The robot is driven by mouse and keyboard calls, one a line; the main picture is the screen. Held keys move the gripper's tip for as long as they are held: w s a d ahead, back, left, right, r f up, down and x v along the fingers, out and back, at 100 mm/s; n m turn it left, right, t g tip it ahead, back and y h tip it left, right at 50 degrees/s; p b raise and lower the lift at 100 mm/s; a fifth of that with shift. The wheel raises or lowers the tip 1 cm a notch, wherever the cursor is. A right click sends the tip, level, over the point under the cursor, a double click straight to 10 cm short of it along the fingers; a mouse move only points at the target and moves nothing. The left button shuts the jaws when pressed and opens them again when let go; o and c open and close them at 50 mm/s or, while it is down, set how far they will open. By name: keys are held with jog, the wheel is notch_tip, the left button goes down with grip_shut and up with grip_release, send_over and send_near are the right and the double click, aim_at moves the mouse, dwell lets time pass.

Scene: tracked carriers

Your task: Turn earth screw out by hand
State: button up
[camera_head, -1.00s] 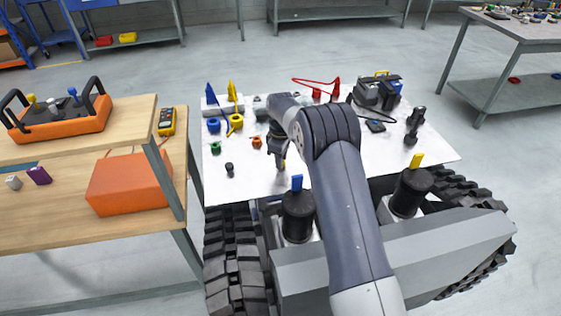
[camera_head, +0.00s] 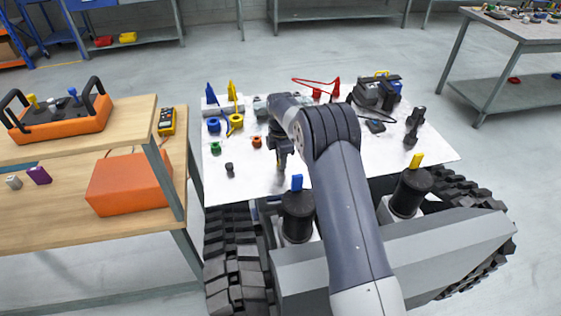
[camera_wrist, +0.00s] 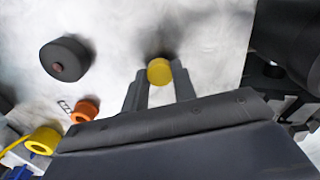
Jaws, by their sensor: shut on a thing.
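My gripper (camera_head: 281,163) points down at the front part of the white worktop (camera_head: 255,188). In the wrist view my gripper (camera_wrist: 159,78) is shut on a yellow round knob (camera_wrist: 159,70), which looks like the head of the earth screw. One finger is on each side of it. The knob's lower part and whatever it sits in are hidden, so I cannot tell how far it is screwed in. In the head view the fingers largely hide the knob.
A dark round knob (camera_head: 229,168) and an orange ring (camera_head: 257,142) stand to the left on the worktop. Two black posts, one blue-topped (camera_head: 297,212) and one yellow-topped (camera_head: 412,188), stand in front. A black device (camera_head: 378,92) stands at the back right.

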jog(key=shift+f, duration=0.1)
jog(key=n, duration=0.9)
jog(key=shift+n, duration=0.4)
jog(key=o, duration=0.8)
